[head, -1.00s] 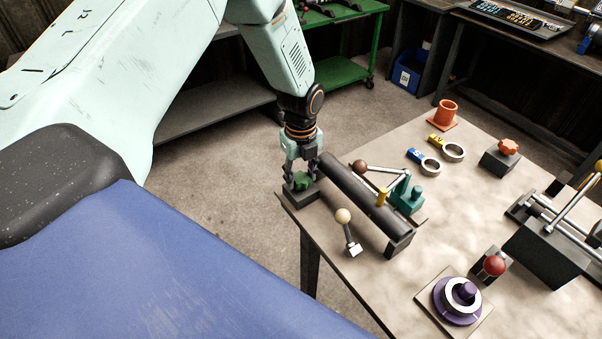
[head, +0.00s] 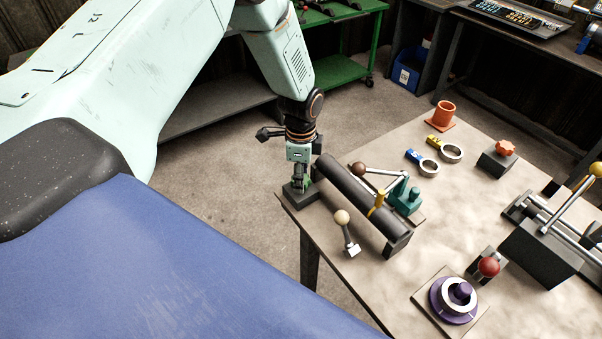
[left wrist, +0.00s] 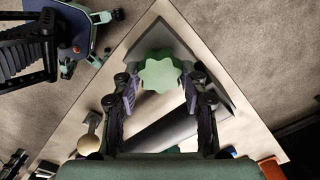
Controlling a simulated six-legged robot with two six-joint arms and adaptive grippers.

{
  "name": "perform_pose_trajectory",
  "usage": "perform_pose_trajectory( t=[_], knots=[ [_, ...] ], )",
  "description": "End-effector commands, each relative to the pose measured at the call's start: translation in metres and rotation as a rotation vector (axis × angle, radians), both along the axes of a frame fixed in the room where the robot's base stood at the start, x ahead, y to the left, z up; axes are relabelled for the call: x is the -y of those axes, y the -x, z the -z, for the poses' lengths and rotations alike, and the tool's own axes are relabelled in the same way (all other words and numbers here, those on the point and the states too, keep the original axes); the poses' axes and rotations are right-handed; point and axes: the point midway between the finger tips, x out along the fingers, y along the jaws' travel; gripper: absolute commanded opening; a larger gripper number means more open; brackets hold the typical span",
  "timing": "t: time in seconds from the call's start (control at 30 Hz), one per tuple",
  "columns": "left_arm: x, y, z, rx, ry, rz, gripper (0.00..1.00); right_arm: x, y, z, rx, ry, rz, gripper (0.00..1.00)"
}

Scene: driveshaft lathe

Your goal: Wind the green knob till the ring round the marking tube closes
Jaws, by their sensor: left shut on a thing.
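The green knob (left wrist: 160,72) is a lobed wheel on a dark block (head: 299,195) at the table's near left corner. My left gripper (head: 302,184) points down over it from above. In the left wrist view its fingers (left wrist: 161,92) stand on both sides of the knob and are shut on it. In the head view the fingers mostly hide the knob. Beside the block lies a long dark tube (head: 352,194), also partly seen in the left wrist view (left wrist: 160,132). My right gripper is not in view.
Close to the tube are a lever with a pale ball (head: 342,217) and a teal fixture (head: 405,195) with a brown-balled lever (head: 359,169). A purple dial (head: 455,299) and red ball (head: 489,267) stand further right. The table middle is clear.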

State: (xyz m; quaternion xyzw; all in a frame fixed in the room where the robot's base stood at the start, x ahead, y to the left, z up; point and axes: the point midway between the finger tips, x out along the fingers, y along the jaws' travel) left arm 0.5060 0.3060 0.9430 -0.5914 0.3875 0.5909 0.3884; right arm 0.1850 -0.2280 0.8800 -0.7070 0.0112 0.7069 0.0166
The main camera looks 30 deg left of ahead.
Motion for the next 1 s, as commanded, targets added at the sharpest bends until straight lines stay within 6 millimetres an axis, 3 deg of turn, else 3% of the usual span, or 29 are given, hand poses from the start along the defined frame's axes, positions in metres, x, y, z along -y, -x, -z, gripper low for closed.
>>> perform_pose_trajectory(
  t=[0.5,1.0],
  knots=[
    [0.000,0.001,0.000,-0.003,0.000,-0.455,0.12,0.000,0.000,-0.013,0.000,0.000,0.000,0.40],
    [0.000,0.002,0.001,-0.004,0.000,-0.667,0.12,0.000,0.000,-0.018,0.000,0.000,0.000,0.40]
  ],
)
